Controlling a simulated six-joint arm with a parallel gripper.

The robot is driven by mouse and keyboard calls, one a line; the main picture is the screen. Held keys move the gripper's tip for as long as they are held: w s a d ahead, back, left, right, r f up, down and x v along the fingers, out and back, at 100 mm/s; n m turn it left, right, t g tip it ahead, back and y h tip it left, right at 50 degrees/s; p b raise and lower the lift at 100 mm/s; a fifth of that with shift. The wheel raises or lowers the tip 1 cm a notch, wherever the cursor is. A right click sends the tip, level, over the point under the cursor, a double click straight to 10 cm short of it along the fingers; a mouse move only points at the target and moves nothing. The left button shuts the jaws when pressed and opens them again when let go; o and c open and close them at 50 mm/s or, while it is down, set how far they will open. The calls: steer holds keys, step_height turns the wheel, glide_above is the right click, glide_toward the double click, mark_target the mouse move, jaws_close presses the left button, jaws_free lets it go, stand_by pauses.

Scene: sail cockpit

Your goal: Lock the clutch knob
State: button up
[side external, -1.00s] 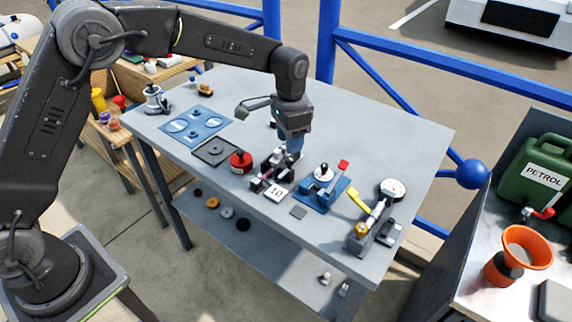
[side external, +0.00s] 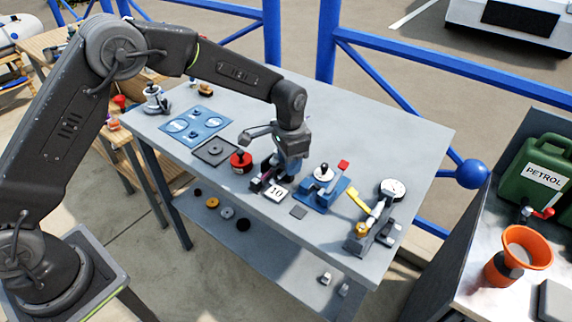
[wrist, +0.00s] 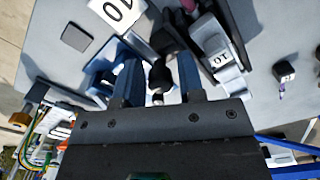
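My gripper (wrist: 158,76) points down at the bench in the wrist view. Its two blue-grey fingers stand apart, one on each side of a small black knob (wrist: 160,77). Gaps show between the knob and the fingers, so I see no firm grip. In the side view my gripper (side external: 289,172) is low over the clutch (side external: 262,180), just behind the white "10" plate (side external: 276,193), and hides much of it.
The blue fixture with a red-tipped lever (side external: 325,190) stands close on the right. A red round can (side external: 240,162) stands on the left.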

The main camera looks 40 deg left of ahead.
steer(key=c, duration=0.6)
steer(key=shift+o, duration=0.2)
steer(key=m, duration=0.4)
steer(key=m, duration=0.4)
steer(key=shift+m, duration=0.4)
steer(key=m, duration=0.4)
